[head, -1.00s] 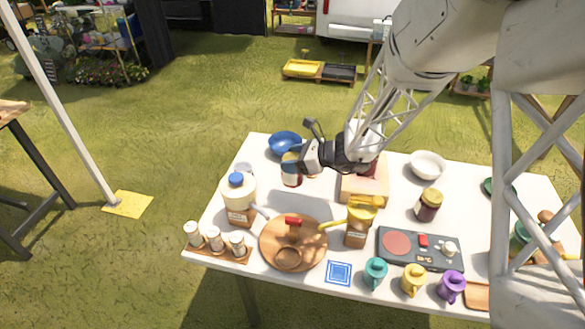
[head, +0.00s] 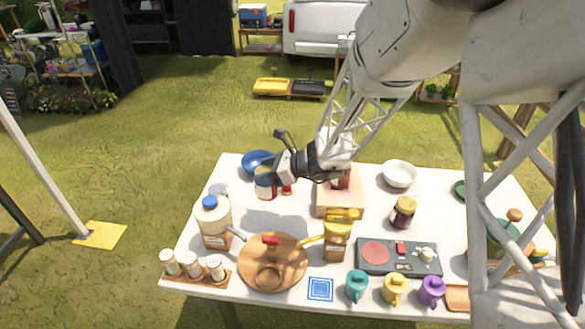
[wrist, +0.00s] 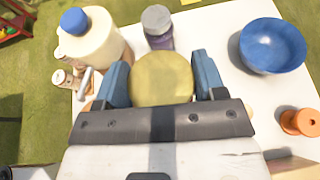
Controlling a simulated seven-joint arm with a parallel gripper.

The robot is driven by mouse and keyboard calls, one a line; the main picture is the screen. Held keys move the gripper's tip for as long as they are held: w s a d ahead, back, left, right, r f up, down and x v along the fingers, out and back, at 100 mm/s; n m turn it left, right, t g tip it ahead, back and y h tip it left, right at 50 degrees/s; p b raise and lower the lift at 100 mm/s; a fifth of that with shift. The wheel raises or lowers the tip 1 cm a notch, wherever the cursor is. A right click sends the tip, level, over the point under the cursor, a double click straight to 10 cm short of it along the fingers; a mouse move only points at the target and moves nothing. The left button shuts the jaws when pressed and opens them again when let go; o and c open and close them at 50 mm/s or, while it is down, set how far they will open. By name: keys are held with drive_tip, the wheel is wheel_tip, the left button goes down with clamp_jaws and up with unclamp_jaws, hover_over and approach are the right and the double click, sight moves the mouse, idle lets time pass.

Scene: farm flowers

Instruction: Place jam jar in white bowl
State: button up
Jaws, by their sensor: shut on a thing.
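My gripper (head: 270,178) is shut on a jar with a yellowish lid, the jam jar (head: 265,190), near the back left of the table. In the wrist view the round lid (wrist: 161,80) fills the space between the two blue-grey fingers (wrist: 161,85). The lid hides the jar's body there. The empty white bowl (head: 399,175) stands at the back right of the table, well to the right of my gripper. A second, dark red jar with a gold lid (head: 403,212) stands in front of that bowl.
A blue bowl (head: 257,161) is just behind the held jar. A cream jug (head: 214,222) stands front left. Bare table surrounds the white bowl.

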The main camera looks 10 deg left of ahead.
drive_tip(key=shift+r, duration=0.2)
wheel_tip(320, 180, up, 12)
drive_tip(key=w+d+m+t, duration=0.2)
drive_tip(key=w+d+t, duration=0.1)
drive_tip(key=w+d, duration=1.2)
drive_tip(key=w+d+m+t+h, duration=0.15)
drive_tip(key=w+d, duration=0.25)
drive_tip(key=d, duration=1)
drive_tip(key=w+d+m+t+h, duration=0.1)
drive_tip(key=w+d+m, duration=0.15)
drive_tip(key=d, duration=1.25)
wheel_tip(320, 180, down, 11)
drive_tip(key=shift+w+f+n, duration=0.15)
drive_tip(key=shift+w+n, duration=0.1)
drive_tip(key=shift+n, duration=0.15)
drive_tip(key=shift+f+t+y, duration=0.1)
drive_tip(key=shift+t+y, duration=0.15)
wheel_tip(320, 180, down, 6)
drive_tip(key=shift+f, duration=0.1)
